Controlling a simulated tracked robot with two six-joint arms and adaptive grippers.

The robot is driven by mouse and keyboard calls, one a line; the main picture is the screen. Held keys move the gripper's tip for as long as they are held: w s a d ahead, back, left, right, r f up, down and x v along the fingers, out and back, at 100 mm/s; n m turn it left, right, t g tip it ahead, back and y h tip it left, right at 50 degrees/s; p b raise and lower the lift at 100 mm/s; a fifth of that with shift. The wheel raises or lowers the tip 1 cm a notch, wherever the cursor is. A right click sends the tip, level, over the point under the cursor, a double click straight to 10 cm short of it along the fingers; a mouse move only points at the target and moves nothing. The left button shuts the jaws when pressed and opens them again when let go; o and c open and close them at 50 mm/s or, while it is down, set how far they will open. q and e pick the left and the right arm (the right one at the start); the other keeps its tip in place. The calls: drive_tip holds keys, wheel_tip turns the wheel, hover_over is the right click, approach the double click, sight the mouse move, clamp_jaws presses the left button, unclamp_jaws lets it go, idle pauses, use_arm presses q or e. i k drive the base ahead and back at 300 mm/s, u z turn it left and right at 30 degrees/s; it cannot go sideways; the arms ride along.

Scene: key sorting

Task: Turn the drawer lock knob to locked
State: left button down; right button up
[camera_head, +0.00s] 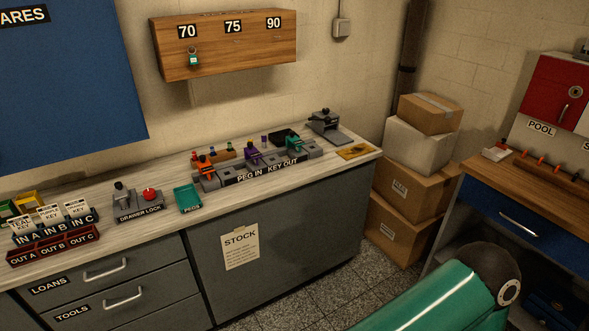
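The drawer lock unit (140,214) sits on the worktop's front edge, above the cabinet drawers, with a "DRAWER LOCK" label on its front. On it stand a red round part (149,194) at the right and a grey upright part with a dark top (121,194) at the left. Which of the two is the knob, and whether it is at locked, is too small to tell. Neither of my grippers shows in the head view. A teal link of my own arm fills the lower right.
A teal tray (188,198) is just right of the lock unit. Red and blue labelled racks (55,247) stand left of it. Grey key holders (250,167) line the worktop farther right. Below are the LOANS drawer (105,281) and the TOOLS drawer (120,308), both closed.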

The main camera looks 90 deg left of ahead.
sight(148, 194)
drive_tip(key=z, duration=0.5)
drive_tip(key=i, duration=0.2)
drive_tip(key=u, duration=3.05)
drive_tip(key=i, duration=0.2)
drive_tip(key=u, duration=1.85)
drive_tip(key=k, duration=0.6)
drive_tip(key=u, duration=0.3)
drive_tip(key=i, duration=1.7)
drive_tip(key=z, duration=0.35)
